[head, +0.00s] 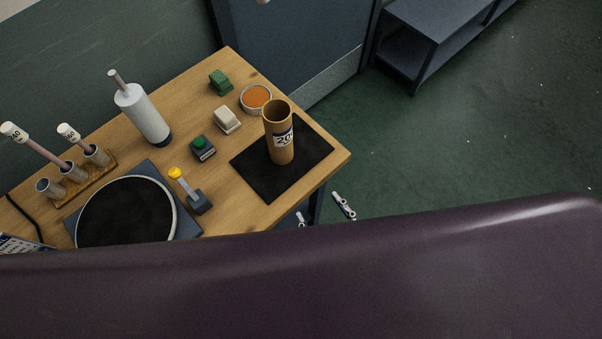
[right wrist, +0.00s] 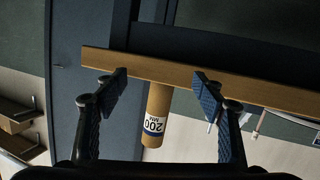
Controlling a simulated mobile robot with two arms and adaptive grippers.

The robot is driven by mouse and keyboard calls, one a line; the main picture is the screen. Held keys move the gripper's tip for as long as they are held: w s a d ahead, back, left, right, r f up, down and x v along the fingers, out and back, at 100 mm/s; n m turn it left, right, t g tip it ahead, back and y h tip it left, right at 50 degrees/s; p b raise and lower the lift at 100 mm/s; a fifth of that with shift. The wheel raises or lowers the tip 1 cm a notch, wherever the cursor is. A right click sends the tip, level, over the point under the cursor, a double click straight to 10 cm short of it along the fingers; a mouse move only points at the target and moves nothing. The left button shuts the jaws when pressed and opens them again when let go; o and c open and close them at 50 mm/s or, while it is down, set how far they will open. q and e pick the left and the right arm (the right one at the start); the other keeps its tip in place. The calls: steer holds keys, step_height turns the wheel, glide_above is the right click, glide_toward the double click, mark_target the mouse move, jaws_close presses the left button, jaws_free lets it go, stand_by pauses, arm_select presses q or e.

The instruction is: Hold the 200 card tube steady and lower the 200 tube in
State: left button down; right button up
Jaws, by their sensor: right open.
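The brown card tube (head: 279,140) stands upright and open-topped on a black mat (head: 255,178) at the right end of the wooden table. Its label reads 200, and it also shows in the right wrist view (right wrist: 158,102). My right gripper (head: 322,212) is open and empty, off the table's front right edge and apart from the tube. In the right wrist view, the tube appears between its spread fingers (right wrist: 160,82). I see no other tube marked 200. My left gripper is not in view.
A rack (head: 82,180) at the left holds tubes with white caps. A white cylinder (head: 143,114), a round black plate (head: 125,215), a yellow-knobbed lever (head: 190,190), a green button box (head: 202,148), small blocks and an orange dish (head: 256,99) stand on the table.

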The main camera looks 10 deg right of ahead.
mark_target(284, 144)
steer(key=w+a+r+m+t, duration=0.1)
steer(key=w+a+r, duration=0.1)
steer(key=r, duration=0.4)
steer(key=w+a+r+m+t, duration=0.1)
steer(key=w+a+r+t, duration=0.15)
steer(key=r, duration=0.25)
steer(key=shift+g, duration=0.35)
steer(key=x, duration=1.2)
steer(key=shift+r, duration=0.2)
